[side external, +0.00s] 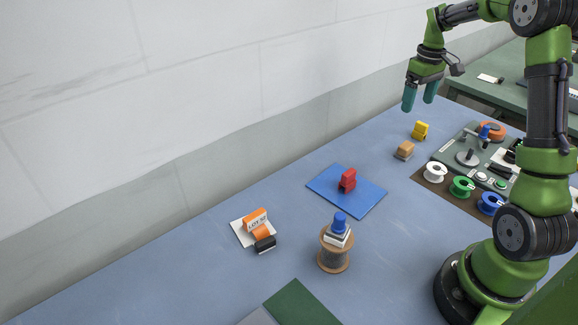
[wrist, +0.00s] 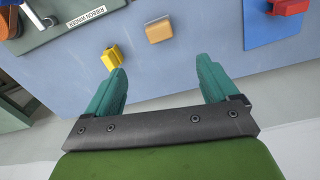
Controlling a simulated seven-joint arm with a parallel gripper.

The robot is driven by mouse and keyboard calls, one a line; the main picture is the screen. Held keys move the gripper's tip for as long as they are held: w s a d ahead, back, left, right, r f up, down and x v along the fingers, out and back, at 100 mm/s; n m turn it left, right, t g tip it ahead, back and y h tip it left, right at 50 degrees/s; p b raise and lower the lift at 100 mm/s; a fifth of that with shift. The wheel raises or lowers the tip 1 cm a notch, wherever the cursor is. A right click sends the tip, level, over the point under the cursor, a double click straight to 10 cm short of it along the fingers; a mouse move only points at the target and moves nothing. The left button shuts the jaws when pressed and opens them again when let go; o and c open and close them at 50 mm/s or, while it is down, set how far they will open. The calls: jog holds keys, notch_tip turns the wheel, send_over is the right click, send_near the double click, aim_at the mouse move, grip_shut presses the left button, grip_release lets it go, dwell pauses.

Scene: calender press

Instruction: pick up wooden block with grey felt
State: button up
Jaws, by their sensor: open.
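The wooden block with grey felt (side external: 405,147) lies on the blue-grey table, in the right half of the side view. Its top is tan wood and a grey layer shows along its lower edge. In the wrist view the block (wrist: 159,30) shows its tan face beyond the gap between the fingers. My gripper (side external: 420,97) is open and empty, with teal fingers, high above the far part of the table. In the wrist view its fingers (wrist: 160,75) are spread wide, and the block is apart from both.
A yellow piece (side external: 420,130) stands close to the block. A winder device (side external: 475,152) and several spools (side external: 434,172) lie to its right. A red piece (side external: 347,179) sits on a blue mat (side external: 368,201) to the left. The wall (side external: 200,100) runs behind the table.

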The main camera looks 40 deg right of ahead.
aim_at(405, 144)
jog(key=f, duration=0.5)
jog(key=f+n, duration=0.1)
jog(key=f, duration=0.4)
jog(key=f+n, duration=0.1)
jog(key=f, duration=0.4)
jog(key=shift+w+f, duration=0.25)
jog(key=shift+f, duration=0.05)
jog(key=c, duration=1.1)
